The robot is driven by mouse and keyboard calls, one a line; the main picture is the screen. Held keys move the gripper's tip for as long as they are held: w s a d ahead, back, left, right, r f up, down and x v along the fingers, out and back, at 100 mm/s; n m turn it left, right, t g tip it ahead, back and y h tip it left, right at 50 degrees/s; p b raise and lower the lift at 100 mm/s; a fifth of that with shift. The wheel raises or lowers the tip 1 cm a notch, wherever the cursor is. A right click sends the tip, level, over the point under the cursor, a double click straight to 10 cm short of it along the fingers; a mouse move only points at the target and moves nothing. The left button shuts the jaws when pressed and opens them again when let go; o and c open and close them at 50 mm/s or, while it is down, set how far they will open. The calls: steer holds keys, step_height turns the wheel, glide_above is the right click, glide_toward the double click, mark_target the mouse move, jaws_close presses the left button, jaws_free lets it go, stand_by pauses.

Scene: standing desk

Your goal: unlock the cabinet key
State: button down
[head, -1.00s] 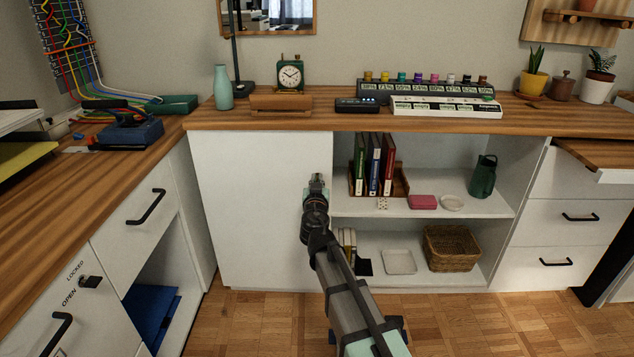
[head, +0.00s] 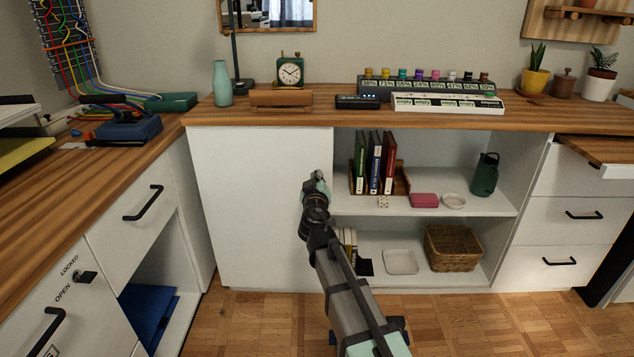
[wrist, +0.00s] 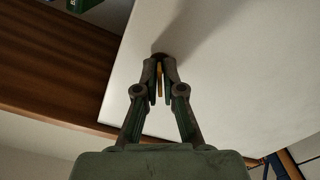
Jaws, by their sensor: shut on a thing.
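The white cabinet door (head: 255,200) is closed under the middle desktop. My gripper (head: 319,178) is at this door's right edge, at mid height. In the wrist view, my gripper (wrist: 160,68) is shut on a narrow brass-coloured piece, the cabinet key (wrist: 160,80), against the white panel. The fingers cover most of the key, and the lock is hidden behind the fingertips. The key cannot be made out in the head view, and its turn angle cannot be told.
Open shelves right of the door hold books (head: 374,163), a green jug (head: 485,174) and a wicker basket (head: 453,248). At lower left, a black knob (head: 86,277) sits beside LOCKED and OPEN labels. The floor (head: 250,310) before the door looks clear.

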steer(key=n, duration=0.6)
steer(key=shift+n, duration=0.3)
steer(key=n+p, duration=0.1)
steer(key=n, duration=0.4)
steer(key=shift+n, duration=0.3)
steer(key=shift+f, duration=0.1)
steer(key=c, duration=1.4)
jaws_free()
steer(key=shift+o, duration=0.2)
steer(key=shift+s, duration=0.1)
steer(key=s, duration=1.1)
steer(key=shift+s+d, duration=0.25)
steer(key=shift+s, duration=0.15)
